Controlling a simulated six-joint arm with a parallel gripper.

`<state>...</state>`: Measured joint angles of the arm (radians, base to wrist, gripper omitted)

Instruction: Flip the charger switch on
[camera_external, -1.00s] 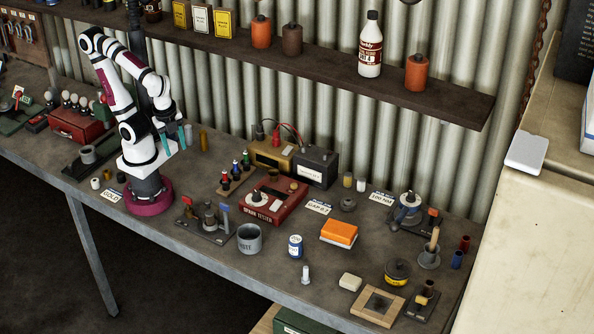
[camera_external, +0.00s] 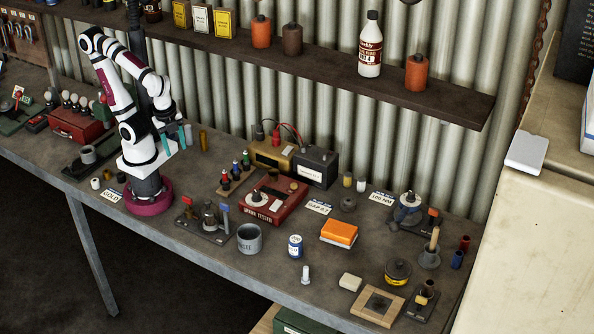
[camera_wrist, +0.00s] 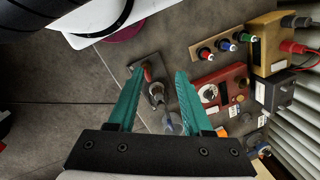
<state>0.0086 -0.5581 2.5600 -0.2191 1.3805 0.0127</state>
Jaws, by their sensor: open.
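The charger looks to be the yellow-brown box (camera_external: 272,152) at the back of the bench, near the wall. It also shows at the upper right of the wrist view (camera_wrist: 272,42). Its switch is too small to make out. Red and black leads run from it to the dark battery (camera_external: 316,166) at its right, also seen in the wrist view (camera_wrist: 276,92). My gripper (camera_external: 177,137) is open and empty, raised above the bench well to the left of the charger. In the wrist view its two teal fingers (camera_wrist: 160,75) stand apart with nothing held.
A red spark tester (camera_external: 274,200) and a stand of coloured plugs (camera_external: 238,174) sit in front of the charger. A small lever fixture (camera_external: 207,220) stands nearer my base. A shelf (camera_external: 330,62) overhangs the back. Air above the bench between gripper and charger looks clear.

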